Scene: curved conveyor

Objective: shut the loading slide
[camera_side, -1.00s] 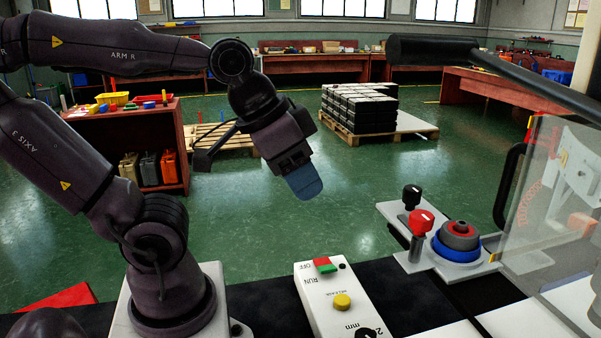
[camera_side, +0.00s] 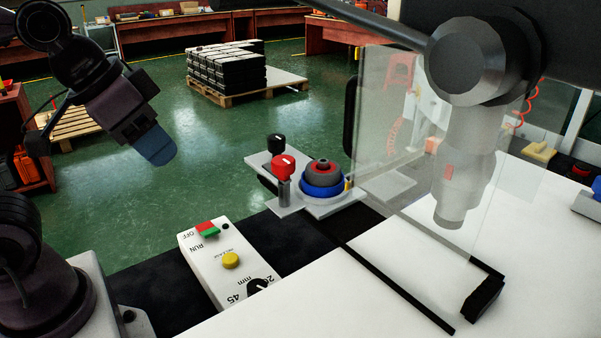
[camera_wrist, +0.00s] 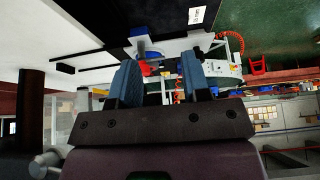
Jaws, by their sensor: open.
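A clear panel (camera_side: 405,140) with a dark upright handle (camera_side: 349,115) on its left edge stands right of centre in the side view. I cannot tell for sure that it is the loading slide, or how far open it is. Dark rails (camera_side: 395,285) run along the white surface below it. My gripper (camera_side: 155,147) hangs tilted in the air at the left of the side view, well apart from the panel. In the wrist view my gripper (camera_wrist: 160,80) shows two blue fingers spread apart, with nothing seen held between them.
A white control box (camera_side: 230,262) with a yellow button and dial stands at front centre. Behind it, a plate carries black and red knobs (camera_side: 283,166) and a blue-ringed round part (camera_side: 322,182). A dark arm (camera_side: 380,25) crosses above the panel. A loaded pallet (camera_side: 228,70) stands behind.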

